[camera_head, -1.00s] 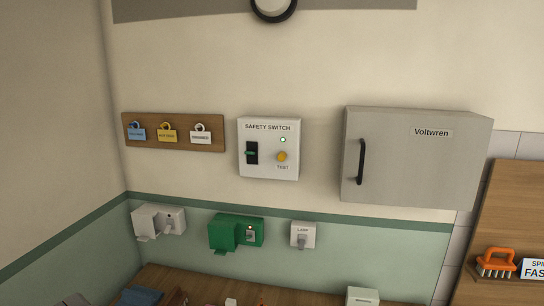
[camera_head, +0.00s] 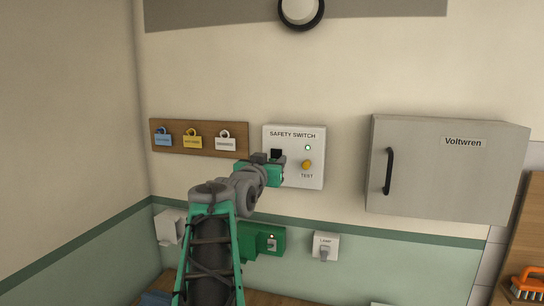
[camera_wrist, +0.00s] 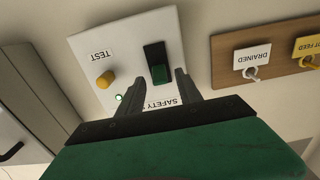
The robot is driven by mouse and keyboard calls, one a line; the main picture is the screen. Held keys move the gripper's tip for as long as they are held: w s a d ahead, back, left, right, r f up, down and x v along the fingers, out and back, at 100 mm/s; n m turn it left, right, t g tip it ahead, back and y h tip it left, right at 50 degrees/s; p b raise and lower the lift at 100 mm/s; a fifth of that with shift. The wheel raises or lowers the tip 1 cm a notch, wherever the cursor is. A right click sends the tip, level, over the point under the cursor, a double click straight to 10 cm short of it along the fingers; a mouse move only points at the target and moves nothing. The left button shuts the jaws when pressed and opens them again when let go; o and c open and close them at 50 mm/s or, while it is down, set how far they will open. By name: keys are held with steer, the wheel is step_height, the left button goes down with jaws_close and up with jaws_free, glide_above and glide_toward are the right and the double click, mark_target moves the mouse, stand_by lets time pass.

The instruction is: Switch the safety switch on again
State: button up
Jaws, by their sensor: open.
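The white safety switch box (camera_head: 315,165) is on the wall, with a yellow TEST button (camera_head: 307,165) and a pale green lit lamp (camera_head: 308,148). My gripper (camera_head: 271,159) is in front of its left side and hides most of the rocker. The wrist view shows the box (camera_wrist: 130,50) upside down. Its black rocker (camera_wrist: 154,51) shows a green face (camera_wrist: 160,74) on the half toward the label. My gripper (camera_wrist: 156,82) is open and empty, its fingers either side of the rocker's label end. I cannot tell whether they touch it.
A wooden board (camera_head: 240,151) with several coloured tags hangs left of the box. A grey Voltwren cabinet (camera_head: 440,185) with a black handle stands out at the right. Below are a green socket (camera_head: 270,238) and a lamp switch (camera_head: 325,246).

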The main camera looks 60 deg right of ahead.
steer(key=shift+w+d, duration=0.1)
steer(key=shift+d, duration=0.3)
steer(key=shift+c, duration=0.2)
steer(key=shift+a, duration=0.1)
jaws_close()
